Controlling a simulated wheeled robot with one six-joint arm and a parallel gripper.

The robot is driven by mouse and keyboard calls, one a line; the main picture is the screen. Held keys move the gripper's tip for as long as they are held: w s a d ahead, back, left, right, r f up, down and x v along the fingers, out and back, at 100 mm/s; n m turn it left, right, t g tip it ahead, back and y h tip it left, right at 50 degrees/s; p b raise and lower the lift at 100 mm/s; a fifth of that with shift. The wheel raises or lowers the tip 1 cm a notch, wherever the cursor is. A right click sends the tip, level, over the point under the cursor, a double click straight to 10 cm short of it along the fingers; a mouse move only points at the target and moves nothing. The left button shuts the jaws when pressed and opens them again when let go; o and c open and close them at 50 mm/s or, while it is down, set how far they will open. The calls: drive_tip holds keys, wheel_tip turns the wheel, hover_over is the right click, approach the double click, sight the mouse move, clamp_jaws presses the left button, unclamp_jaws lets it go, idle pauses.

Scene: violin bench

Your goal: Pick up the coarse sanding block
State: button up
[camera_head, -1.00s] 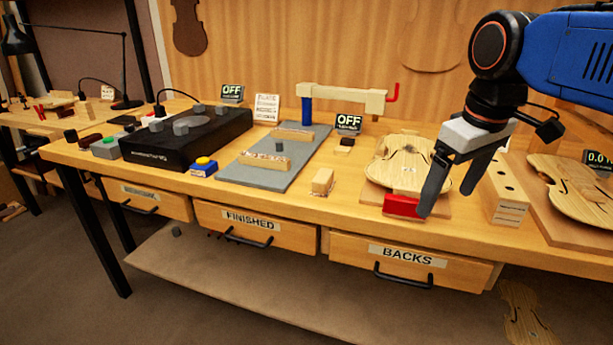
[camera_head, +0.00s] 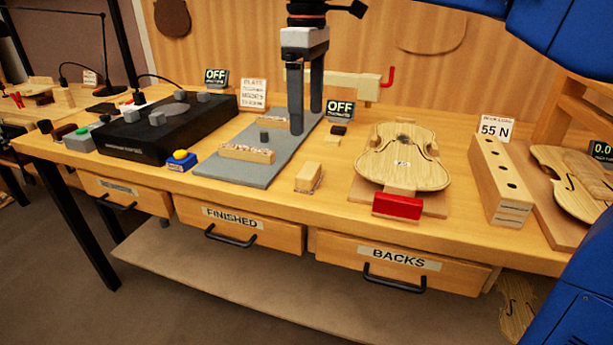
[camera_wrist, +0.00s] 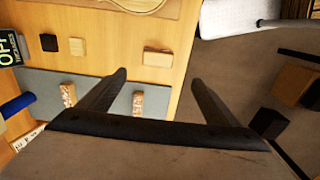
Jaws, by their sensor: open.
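A pale wooden block (camera_head: 308,177) with a speckled lower edge sits on the bench right of the grey mat; it also shows in the wrist view (camera_wrist: 158,58). Two longer blocks with speckled sides lie on the mat, a front one (camera_head: 247,153) and a back one (camera_head: 273,116). I cannot tell from any label which is the coarse sanding block. My gripper (camera_head: 306,122) points down, open and empty, over the right back part of the mat. In the wrist view its fingers (camera_wrist: 158,78) are spread, with the pale block beyond the tips.
The grey mat (camera_head: 222,170) lies beside a black machine (camera_head: 160,135) and a blue-yellow button (camera_head: 181,160). A small dark block (camera_head: 338,130) lies behind the pale block.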

approach(309, 169)
drive_tip(key=f, duration=0.5)
drive_tip(key=shift+s+a, duration=0.15)
drive_tip(key=shift+s, duration=0.05)
drive_tip(key=shift+w+f, duration=0.2)
drive_tip(key=shift+f, duration=2.45)
drive_tip(key=c, duration=1.2)
drive_tip(key=shift+o, duration=0.2)
drive_tip(key=shift+r, duration=0.1)
wheel_tip(309, 169, up, 10)
drive_tip(key=shift+f, duration=0.1)
